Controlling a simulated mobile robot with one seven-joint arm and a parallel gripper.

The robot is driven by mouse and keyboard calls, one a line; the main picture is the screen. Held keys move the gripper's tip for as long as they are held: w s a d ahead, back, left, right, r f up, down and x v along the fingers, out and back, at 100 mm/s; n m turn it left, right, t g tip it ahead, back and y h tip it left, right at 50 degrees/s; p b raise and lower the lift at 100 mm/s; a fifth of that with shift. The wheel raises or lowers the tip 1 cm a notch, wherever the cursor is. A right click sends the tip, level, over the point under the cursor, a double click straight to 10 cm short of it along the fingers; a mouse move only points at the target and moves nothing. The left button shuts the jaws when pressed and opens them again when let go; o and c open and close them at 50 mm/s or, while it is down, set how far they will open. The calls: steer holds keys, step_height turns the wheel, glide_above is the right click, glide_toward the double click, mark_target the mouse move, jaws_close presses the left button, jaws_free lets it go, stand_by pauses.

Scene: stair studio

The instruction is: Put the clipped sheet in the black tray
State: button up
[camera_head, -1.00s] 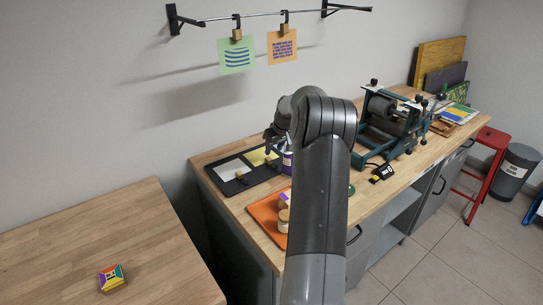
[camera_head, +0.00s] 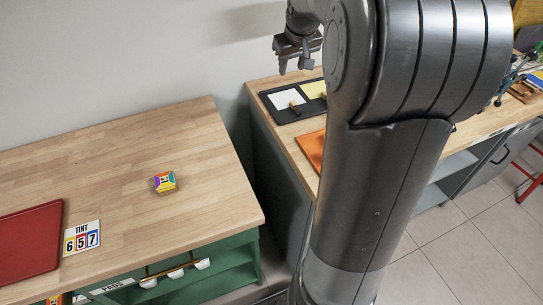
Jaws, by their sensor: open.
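The black tray (camera_head: 283,117) lies on the wooden bench at upper centre, partly hidden on its right by my arm. A white sheet (camera_head: 284,97) and a yellow sheet (camera_head: 314,89) lie in it, with a small wooden piece (camera_head: 295,107) by the white one. My gripper (camera_head: 295,66) is at the top of the view, pointing down, and looks open and empty. It appears above and behind the tray, apart from it. The rail with the hanging clipped sheets is out of view now.
An orange tray (camera_head: 312,150) shows partly behind my arm. The nearer wooden table (camera_head: 120,150) holds a colourful block (camera_head: 165,182), a red tray (camera_head: 30,240) and a tint card (camera_head: 82,238). A gap separates table and bench. Much of the table is clear.

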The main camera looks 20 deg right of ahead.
steer(key=s+a+r, duration=0.3)
steer(key=s+a, duration=1)
steer(key=s, duration=0.2)
steer(key=s+a+f, duration=0.2)
steer(key=s, duration=0.4)
steer(key=s+a+f+t, duration=0.1)
steer(key=s+a+f, duration=0.1)
steer(key=s, duration=0.4)
steer(key=shift+s+a+f+y, duration=0.2)
steer(key=shift+a+f+y, duration=0.1)
steer(key=shift+a+y, duration=0.1)
